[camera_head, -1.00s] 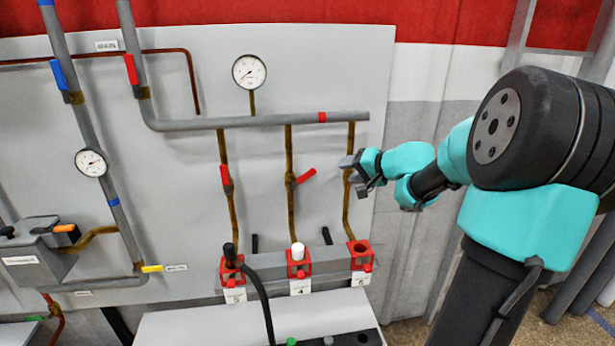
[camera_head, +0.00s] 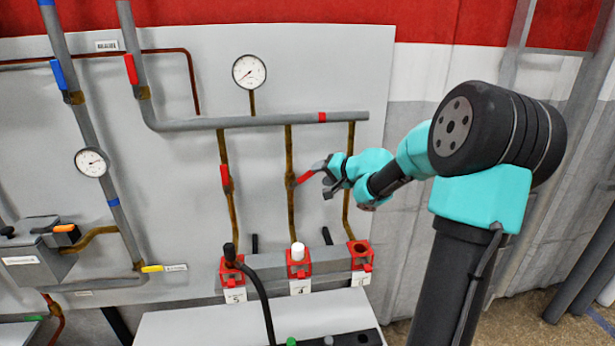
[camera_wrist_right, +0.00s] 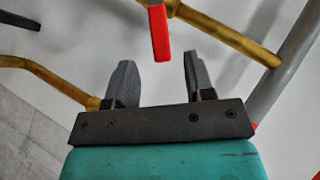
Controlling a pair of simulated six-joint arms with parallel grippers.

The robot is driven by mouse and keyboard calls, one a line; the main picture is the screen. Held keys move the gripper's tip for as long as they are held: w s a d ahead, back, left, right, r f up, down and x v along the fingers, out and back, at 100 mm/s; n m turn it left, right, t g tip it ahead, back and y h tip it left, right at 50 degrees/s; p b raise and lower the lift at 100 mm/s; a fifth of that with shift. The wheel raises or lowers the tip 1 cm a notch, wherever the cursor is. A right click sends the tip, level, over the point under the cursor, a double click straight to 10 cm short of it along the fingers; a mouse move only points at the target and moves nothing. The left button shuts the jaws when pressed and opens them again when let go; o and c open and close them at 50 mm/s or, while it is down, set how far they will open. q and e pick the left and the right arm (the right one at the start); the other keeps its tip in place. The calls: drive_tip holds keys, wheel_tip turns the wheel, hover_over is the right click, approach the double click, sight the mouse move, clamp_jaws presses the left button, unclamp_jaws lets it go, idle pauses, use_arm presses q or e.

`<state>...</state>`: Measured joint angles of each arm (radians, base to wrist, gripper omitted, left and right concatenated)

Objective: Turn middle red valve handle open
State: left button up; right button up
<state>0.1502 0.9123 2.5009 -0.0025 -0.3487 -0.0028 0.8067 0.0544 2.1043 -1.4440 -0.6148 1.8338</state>
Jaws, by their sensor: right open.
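The middle red valve handle (camera_head: 305,177) sits on the middle brass pipe (camera_head: 290,212) and slants up to the right, out of line with the pipe. My right gripper (camera_head: 322,178) is open at the handle's free end in the head view. In the right wrist view the red handle (camera_wrist_right: 160,33) points down toward the gap between the two open fingers of the right gripper (camera_wrist_right: 155,75). My left gripper is not in view.
A left red handle (camera_head: 225,175) lies along its brass pipe. The right brass pipe (camera_head: 347,215) runs just below and behind my right gripper. Red fittings (camera_head: 298,268) stand beneath the pipes, with a black hose (camera_head: 262,295) at the left one. A gauge (camera_head: 249,72) is above.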

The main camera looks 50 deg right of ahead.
sight(309, 175)
drive_tip(key=x, duration=0.7)
drive_tip(key=shift+c, duration=0.2)
clamp_jaws()
